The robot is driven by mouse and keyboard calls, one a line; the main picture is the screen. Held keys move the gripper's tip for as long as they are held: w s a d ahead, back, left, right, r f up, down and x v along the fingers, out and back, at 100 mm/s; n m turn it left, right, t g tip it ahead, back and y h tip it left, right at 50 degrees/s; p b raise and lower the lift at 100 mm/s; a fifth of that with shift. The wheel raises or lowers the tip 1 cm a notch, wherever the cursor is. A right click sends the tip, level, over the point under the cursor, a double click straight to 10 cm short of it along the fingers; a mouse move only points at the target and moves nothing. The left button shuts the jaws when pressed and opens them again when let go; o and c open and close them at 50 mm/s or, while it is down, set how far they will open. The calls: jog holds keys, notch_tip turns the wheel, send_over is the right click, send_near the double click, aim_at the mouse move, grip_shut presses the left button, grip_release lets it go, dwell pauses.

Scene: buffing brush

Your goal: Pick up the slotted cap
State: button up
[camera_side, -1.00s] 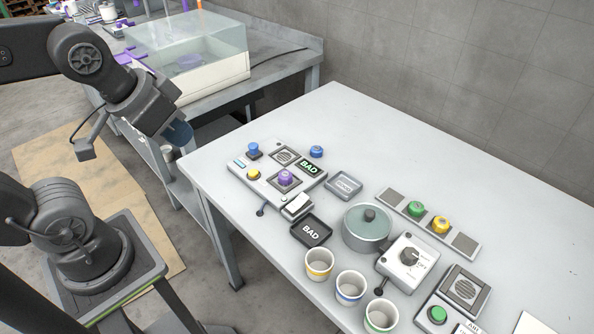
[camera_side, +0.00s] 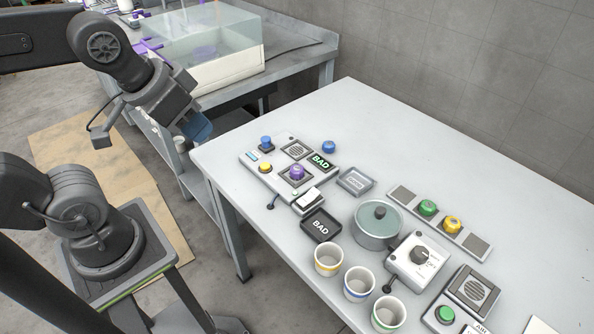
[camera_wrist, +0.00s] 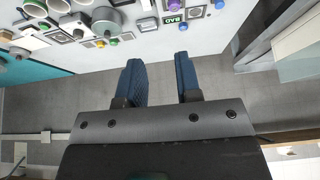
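Several small coloured caps are on the white table: a blue cap (camera_side: 301,147) behind the inspection box, a purple cap (camera_side: 297,173) on the box's dark square, and a green cap (camera_side: 428,207) and a yellow cap (camera_side: 453,223) on a grey strip. I cannot tell which one is slotted. My gripper (camera_side: 199,127) hangs beyond the table's left edge, apart from all caps. In the wrist view its two blue ribbed fingers (camera_wrist: 161,80) stand apart with nothing between them.
The inspection box (camera_side: 262,172) carries a lit BAD display (camera_side: 321,161). A black BAD tray (camera_side: 321,225), a grey tray (camera_side: 355,181), a lidded pot (camera_side: 378,224), a dial box (camera_side: 415,262) and white cups (camera_side: 358,284) crowd the near side. The table's back is clear.

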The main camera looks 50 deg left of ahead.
jog(key=o, duration=0.6)
jog(key=shift+o, duration=0.2)
jog(key=n+g+y, duration=0.1)
jog(key=n+g, duration=0.5)
jog(key=n, duration=1.2)
send_over(297, 168)
jog(key=f, duration=2.1)
jog(key=shift+d+f, duration=0.1)
jog(key=shift+d, duration=0.25)
jog(key=shift+a+f, duration=0.15)
jog(key=shift+f, duration=1.25)
jog(key=shift+a+f, duration=0.15)
jog(key=shift+f, duration=1.25)
